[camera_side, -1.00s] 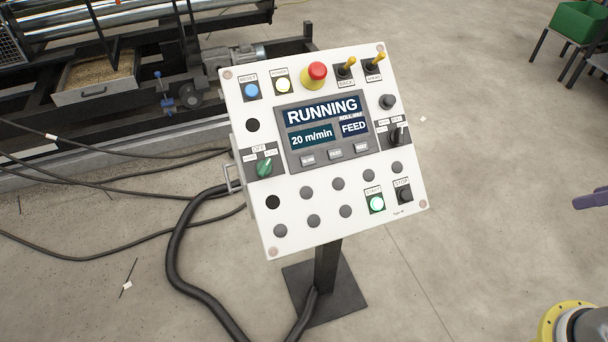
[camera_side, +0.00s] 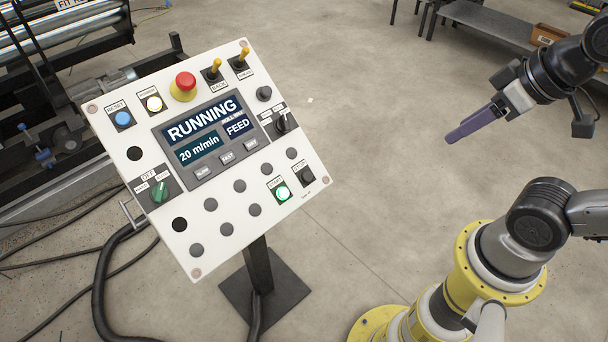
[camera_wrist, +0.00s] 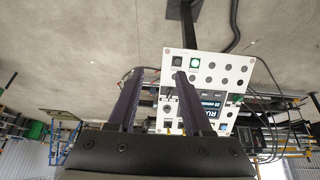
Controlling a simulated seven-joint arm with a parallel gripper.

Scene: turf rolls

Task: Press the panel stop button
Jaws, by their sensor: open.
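The white control panel (camera_side: 205,160) stands on a dark post and is tilted in the side view. Its black stop button (camera_side: 305,176), under a STOP label, sits at the lower right, beside the lit green start button (camera_side: 282,193). My gripper (camera_side: 455,137) has purple fingers and is in the air to the right of the panel, clear of it. In the wrist view the panel (camera_wrist: 222,66) appears upside down beyond the fingers. The stop button (camera_wrist: 178,61) shows near the right fingertip there. The gripper (camera_wrist: 160,74) is open and empty.
The screen (camera_side: 205,133) reads RUNNING, 20 m/min, FEED. A red mushroom button (camera_side: 185,82) and yellow-handled switches (camera_side: 215,67) line the panel's top. Thick black cable (camera_side: 103,270) runs down at left. Machinery stands behind at left. Floor between gripper and panel is clear.

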